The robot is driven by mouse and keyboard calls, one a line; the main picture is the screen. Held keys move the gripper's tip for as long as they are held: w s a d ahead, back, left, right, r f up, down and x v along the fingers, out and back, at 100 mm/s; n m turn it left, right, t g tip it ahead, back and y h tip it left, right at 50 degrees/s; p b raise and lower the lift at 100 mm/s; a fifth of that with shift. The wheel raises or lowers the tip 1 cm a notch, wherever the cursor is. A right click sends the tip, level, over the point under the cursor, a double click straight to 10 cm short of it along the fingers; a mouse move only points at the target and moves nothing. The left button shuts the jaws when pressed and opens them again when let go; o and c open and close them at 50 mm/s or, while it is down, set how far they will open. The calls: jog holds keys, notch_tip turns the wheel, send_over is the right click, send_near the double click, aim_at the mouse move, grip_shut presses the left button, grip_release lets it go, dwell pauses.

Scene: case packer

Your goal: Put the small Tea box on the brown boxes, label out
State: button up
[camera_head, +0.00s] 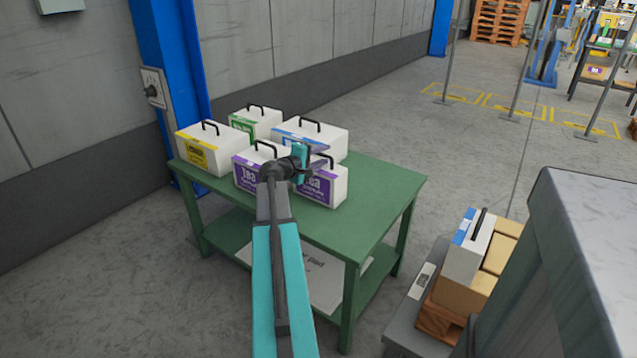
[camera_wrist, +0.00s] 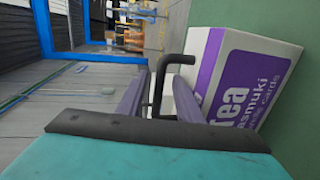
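Two white Tea boxes with purple labels and black handles stand on the green table (camera_head: 385,190), a left one (camera_head: 246,172) and a right one (camera_head: 323,186). The arm partly hides both; the right one looks a little smaller. My gripper (camera_head: 316,152) is at the top of the right Tea box. In the wrist view, its fingers (camera_wrist: 157,98) are apart with the black handle (camera_wrist: 165,72) between them and a gap showing. The Tea box (camera_wrist: 245,88) stands to the right there, label visible. The brown boxes (camera_head: 466,294) sit on a wooden pallet at the lower right.
Boxes with yellow (camera_head: 205,152), green (camera_head: 262,120) and blue (camera_head: 325,135) labels crowd the table near the Tea boxes. A grey machine body (camera_head: 575,270) rises at the right. The table's right part is clear.

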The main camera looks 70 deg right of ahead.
dwell(0.3)
grip_shut()
dwell(1.3)
